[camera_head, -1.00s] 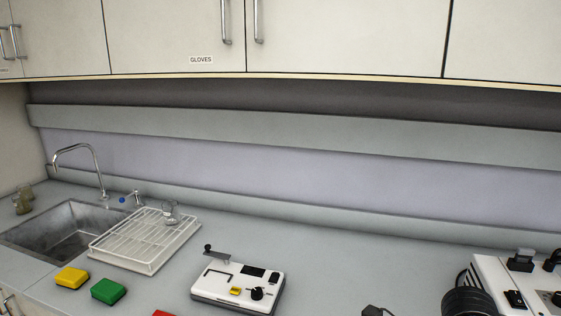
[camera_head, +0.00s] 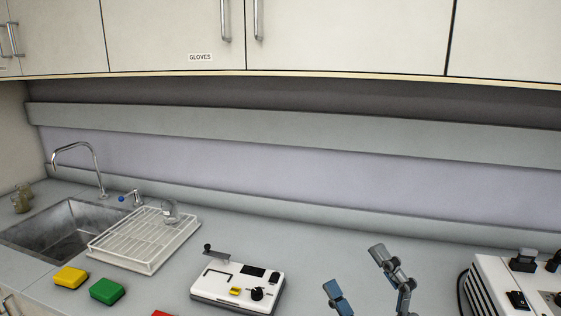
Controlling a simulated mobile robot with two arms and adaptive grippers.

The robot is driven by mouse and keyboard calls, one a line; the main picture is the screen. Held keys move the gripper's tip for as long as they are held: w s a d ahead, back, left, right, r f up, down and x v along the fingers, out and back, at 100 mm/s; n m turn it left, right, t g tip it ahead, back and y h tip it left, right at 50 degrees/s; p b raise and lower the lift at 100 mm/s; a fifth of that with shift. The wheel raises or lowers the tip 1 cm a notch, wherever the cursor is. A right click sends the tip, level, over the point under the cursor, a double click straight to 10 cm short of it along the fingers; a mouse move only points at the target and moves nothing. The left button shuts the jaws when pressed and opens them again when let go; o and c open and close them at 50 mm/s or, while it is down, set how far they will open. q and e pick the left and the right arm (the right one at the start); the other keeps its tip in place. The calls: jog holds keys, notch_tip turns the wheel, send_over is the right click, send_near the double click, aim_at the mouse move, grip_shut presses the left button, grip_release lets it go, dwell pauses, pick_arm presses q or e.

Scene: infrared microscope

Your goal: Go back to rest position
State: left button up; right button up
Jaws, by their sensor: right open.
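My right gripper (camera_head: 362,272) shows at the lower right of the head view. Its two grey and bluish fingers point up and stand well apart, with nothing between them. It is above the counter, between the white control box and the white instrument at the right. The gripper's base and the rest of the arm are below the picture's edge. My left gripper is not in view.
A white control box (camera_head: 238,287) with a black knob sits on the counter (camera_head: 330,250). The white instrument (camera_head: 490,285) stands at right. Yellow (camera_head: 70,277) and green (camera_head: 107,291) blocks, a drying rack (camera_head: 145,240) and a sink (camera_head: 65,229) are at left. Cabinets (camera_head: 350,35) hang above.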

jog(key=d+f+m+g+h, duration=0.3)
jog(key=d+f+m+h, duration=0.4)
jog(key=f, duration=0.4)
jog(key=d+f+m+g+h, duration=0.3)
jog(key=d+f+m+h, duration=0.3)
jog(key=f+m, duration=0.45)
jog(key=s+a+f+m+g, duration=0.3)
jog(key=s+f+g, duration=0.8)
jog(key=s+f, duration=0.6)
jog(key=s+f+g+p, duration=0.1)
jog(key=s+f, duration=0.1)
jog(key=f, duration=1)
jog(key=s+f, duration=0.2)
jog(key=f, duration=1.1)
jog(key=s+d+f+g, duration=0.1)
jog(key=s+d+f, duration=0.1)
jog(key=s+f, duration=1.2)
jog(key=shift+s+d+f+n+p, duration=0.3)
jog(key=shift+s+d+n+p, duration=0.1)
jog(key=shift+s, duration=0.6)
